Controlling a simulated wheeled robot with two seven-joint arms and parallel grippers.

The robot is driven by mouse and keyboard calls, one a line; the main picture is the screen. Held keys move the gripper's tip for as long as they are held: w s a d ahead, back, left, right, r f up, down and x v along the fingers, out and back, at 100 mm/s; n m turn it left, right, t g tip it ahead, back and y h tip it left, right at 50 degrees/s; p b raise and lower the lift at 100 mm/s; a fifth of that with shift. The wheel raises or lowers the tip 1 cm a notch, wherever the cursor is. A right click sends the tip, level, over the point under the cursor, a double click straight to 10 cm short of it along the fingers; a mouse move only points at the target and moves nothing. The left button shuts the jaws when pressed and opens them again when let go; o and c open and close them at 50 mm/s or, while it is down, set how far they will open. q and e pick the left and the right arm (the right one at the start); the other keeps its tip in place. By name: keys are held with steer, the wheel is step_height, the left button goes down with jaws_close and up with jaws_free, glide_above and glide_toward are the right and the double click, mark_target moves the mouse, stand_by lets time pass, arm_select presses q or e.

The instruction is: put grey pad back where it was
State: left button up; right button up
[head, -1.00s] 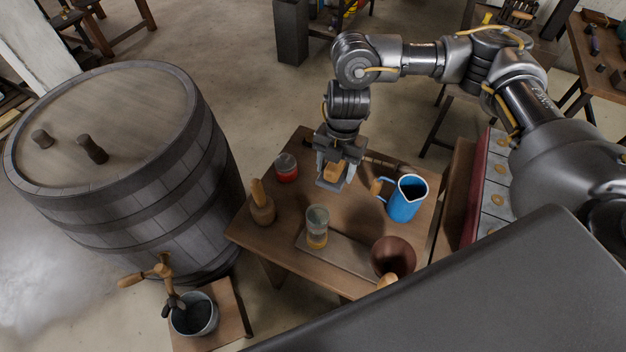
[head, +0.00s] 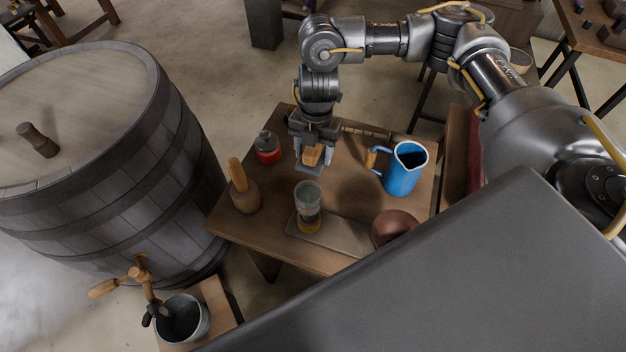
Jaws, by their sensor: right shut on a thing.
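The grey pad (head: 308,168) is a flat grey plate under a wooden block (head: 313,156). My right gripper (head: 315,150) comes down from above with its fingers on both sides of the block and is shut on it. The pad is over the far left part of the wooden table (head: 350,180), between a red-filled jar (head: 267,147) and a blue jug (head: 405,168). I cannot tell whether its underside touches the tabletop. My left gripper is not in view.
A large barrel (head: 110,150) stands left of the table.

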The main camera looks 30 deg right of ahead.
steer(key=shift+s+f+b, duration=0.1)
steer(key=shift+f+b, duration=0.3)
steer(key=shift+f, duration=4.3)
steer(key=shift+f, duration=0.1)
steer(key=o, duration=0.9)
steer(key=shift+o, duration=0.2)
steer(key=r, duration=0.8)
steer(key=w+d+r, duration=0.1)
steer(key=r, duration=0.3)
steer(key=shift+d+r+p, duration=0.1)
steer(key=shift+p, duration=0.2)
